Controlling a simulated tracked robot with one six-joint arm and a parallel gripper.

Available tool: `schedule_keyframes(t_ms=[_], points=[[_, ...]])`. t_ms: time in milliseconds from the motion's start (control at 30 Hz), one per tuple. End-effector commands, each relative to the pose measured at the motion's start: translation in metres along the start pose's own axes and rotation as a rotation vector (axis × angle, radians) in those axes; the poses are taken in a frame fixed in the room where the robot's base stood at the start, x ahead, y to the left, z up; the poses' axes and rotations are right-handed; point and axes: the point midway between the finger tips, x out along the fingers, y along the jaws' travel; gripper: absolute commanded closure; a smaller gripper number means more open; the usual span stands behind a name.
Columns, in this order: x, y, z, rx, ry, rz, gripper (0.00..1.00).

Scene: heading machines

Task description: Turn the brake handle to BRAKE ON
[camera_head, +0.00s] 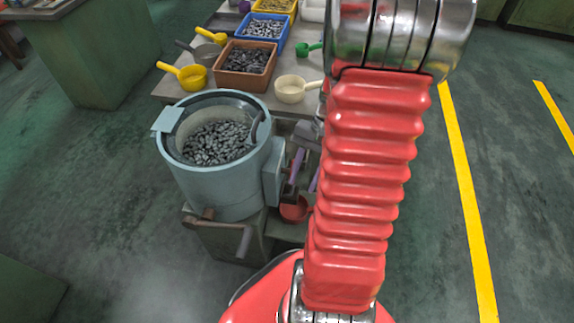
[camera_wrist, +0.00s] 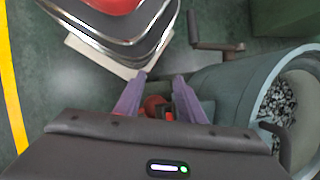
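A dark, crank-shaped handle (camera_head: 222,223) sticks out low at the front of the blue-grey drum (camera_head: 215,185); it may be the brake handle, but I see no readable BRAKE ON marking. In the wrist view the handle (camera_wrist: 217,45) lies beyond and to the right of the fingertips, apart from them. My gripper (camera_wrist: 160,77) has two purple fingers spread apart with nothing held between them. In the head view my gripper (camera_head: 306,172) is partly hidden by my red arm, at the right side of the drum.
Dark metal pieces (camera_head: 217,143) fill the drum. A table behind holds a brown bin (camera_head: 246,66), a blue bin (camera_head: 262,28) and scoops.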

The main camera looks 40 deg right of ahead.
Motion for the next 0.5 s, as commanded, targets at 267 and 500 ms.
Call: schedule_keyframes(t_ms=[267,500], points=[[0.031,0.025,-0.031,0.250,-0.168,-0.108,0.64],[0.057,0.044,-0.055,0.463,-0.314,-0.217,0.64]])
